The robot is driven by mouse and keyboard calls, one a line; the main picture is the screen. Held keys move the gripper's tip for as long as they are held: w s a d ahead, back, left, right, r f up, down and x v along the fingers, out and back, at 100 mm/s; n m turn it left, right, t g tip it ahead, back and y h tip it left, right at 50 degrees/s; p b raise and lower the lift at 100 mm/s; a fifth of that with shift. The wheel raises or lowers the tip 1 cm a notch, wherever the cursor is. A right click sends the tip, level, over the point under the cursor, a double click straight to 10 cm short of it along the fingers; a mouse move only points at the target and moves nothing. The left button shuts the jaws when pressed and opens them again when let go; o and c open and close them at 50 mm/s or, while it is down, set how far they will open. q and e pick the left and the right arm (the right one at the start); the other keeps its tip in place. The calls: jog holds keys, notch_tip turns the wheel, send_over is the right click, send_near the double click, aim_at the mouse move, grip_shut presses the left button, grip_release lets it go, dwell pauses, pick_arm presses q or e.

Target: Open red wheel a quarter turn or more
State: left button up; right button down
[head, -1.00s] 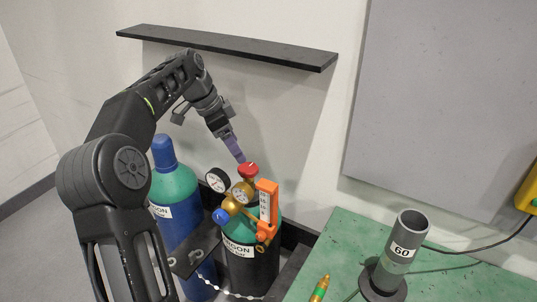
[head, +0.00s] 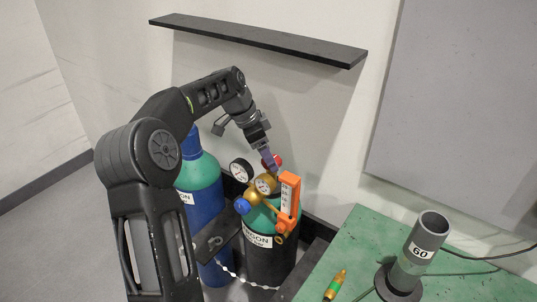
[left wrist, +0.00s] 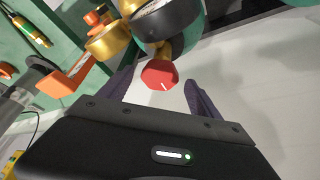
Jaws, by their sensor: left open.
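The red wheel (head: 278,160) sits on top of the brass regulator (head: 265,184) of the green-shouldered argon cylinder (head: 268,256). In the left wrist view the red wheel (left wrist: 160,73) is faceted with a short white mark on its near edge. My left gripper (head: 269,160) points down at the wheel and partly hides it in the head view. In the left wrist view the gripper (left wrist: 157,84) is open, with one purple finger on each side of the wheel. Gaps show between fingers and wheel; I cannot tell the depth between them. My right gripper is not in view.
A round gauge (head: 241,170), a blue knob (head: 242,206) and an orange flowmeter (head: 288,203) crowd around the wheel. A blue cylinder (head: 201,208) stands to the left. A green table (head: 345,255) is at right, and a black shelf (head: 260,40) is on the wall above.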

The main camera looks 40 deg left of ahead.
pick_arm(q)
jog(key=shift+w+d+f, duration=0.15)
jog(key=shift+f, duration=0.4)
jog(key=c, duration=1.4)
